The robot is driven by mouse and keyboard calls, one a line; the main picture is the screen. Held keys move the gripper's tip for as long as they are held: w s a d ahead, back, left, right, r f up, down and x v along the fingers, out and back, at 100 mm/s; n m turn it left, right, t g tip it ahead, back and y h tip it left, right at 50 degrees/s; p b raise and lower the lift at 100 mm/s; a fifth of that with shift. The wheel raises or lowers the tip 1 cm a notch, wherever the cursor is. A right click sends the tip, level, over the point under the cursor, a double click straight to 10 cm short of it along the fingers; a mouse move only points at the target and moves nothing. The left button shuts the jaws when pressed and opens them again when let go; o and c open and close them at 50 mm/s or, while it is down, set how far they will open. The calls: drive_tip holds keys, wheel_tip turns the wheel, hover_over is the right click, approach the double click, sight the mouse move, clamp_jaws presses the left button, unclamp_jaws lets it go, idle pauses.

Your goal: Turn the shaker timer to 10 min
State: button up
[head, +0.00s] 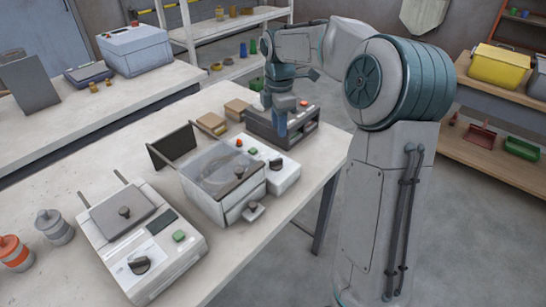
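Two knobs that could be a timer show, and I cannot read any marks to tell which is the shaker's. One black knob (276,163) is on a white box with a red and a green button, in the middle of the table. The other black knob (139,265) is on the front-left white unit with a green button. My gripper (281,132) points down at the dark machine (260,126) behind the middle box, apart from both knobs. Its fingers are small and partly hidden; I cannot tell whether it is open or touches the machine.
A clear-lidded unit (217,170) with a front drawer stands beside the middle white box. Orange (14,253) and grey (54,227) jars stand at the left. Brown blocks (237,109) lie near the dark machine. Bare table shows at the front right edge.

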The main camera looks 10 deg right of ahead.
sight(278, 159)
wheel_tip(278, 159, down, 12)
drive_tip(key=shift+a+f, duration=0.1)
idle(0.4)
